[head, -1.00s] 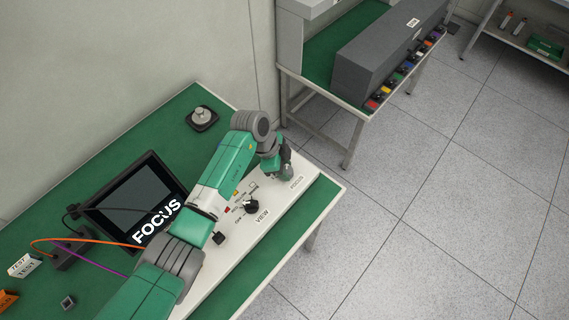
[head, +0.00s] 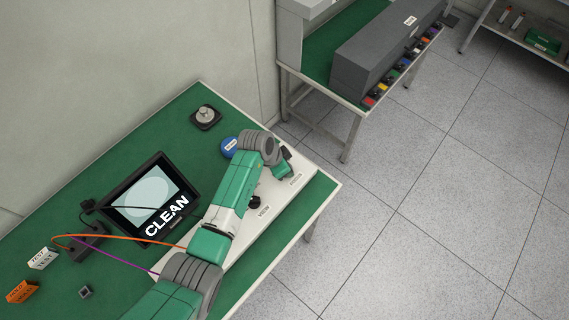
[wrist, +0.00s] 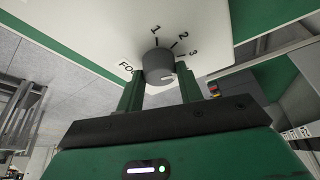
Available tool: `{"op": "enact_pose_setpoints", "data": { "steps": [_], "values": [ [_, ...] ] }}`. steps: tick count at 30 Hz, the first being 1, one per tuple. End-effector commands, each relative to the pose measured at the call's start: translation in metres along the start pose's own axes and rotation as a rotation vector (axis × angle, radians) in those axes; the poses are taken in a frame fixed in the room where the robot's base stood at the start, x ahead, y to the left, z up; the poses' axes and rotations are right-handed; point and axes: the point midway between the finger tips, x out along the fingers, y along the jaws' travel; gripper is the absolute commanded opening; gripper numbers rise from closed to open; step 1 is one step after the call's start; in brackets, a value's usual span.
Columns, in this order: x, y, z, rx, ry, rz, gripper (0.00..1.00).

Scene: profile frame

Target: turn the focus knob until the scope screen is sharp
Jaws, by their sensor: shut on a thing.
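The grey focus knob (wrist: 158,66) stands on the white panel (wrist: 100,40), with marks 1, 2 and 3 and a partly hidden FOCUS label beside it. My gripper (wrist: 160,86) is shut on the knob, one finger on each side. A pale pointer mark shows on the knob's face, near the 3 side. In the head view my arm hides the knob, and the gripper shows at the panel's far end (head: 285,168). The scope screen (head: 150,198) shows a pale disc with a crisp edge on grey-green and the word CLEAN.
A black VIEW knob (head: 254,202) sits on the panel beside my arm. Cables run to a dark box (head: 87,243). A TEST block (head: 43,258) stands at left.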

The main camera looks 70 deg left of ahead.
Motion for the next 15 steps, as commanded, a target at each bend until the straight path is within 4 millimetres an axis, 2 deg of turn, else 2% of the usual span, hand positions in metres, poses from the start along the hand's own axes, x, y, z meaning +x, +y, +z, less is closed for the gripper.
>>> {"op": "enact_pose_setpoints", "data": {
  "steps": [13, 14, 15],
  "values": [
    [-0.0007, -0.0002, -0.0011, -0.008, 0.002, -0.005, 0.13],
    [-0.0007, -0.0002, -0.0012, -0.008, 0.002, -0.005, 0.38],
    [-0.0007, -0.0002, -0.0011, -0.008, 0.002, -0.005, 0.46]
  ]
}}
